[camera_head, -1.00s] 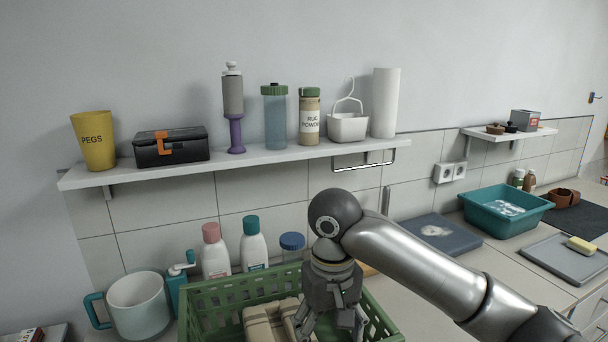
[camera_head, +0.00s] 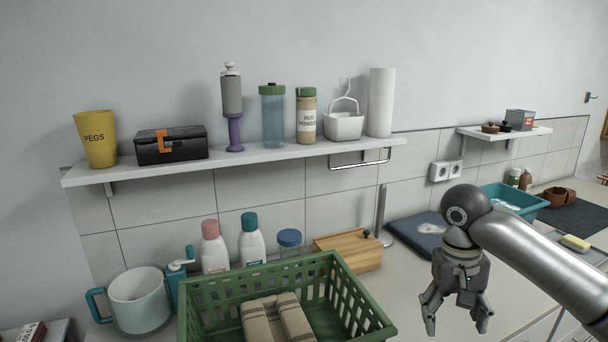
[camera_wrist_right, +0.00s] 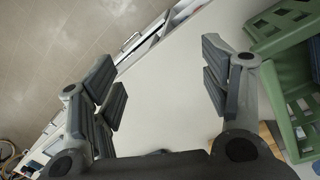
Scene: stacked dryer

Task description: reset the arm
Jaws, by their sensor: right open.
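My right gripper (camera_head: 457,318) is open and empty in the head view. It hangs fingers down above the counter, to the right of the green basket (camera_head: 361,306) and apart from it. In the right wrist view the spread fingers (camera_wrist_right: 163,78) have only pale counter and floor between them. The basket shows at the right of that view. My left gripper is not in view.
Folded beige cloth (camera_head: 278,322) lies in the basket. A wooden box (camera_head: 349,251), bottles and a mug (camera_head: 139,300) stand behind and left of it. A teal tub (camera_head: 517,203) and dark board (camera_head: 418,236) are behind my right arm. A shelf (camera_head: 240,160) holds several items.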

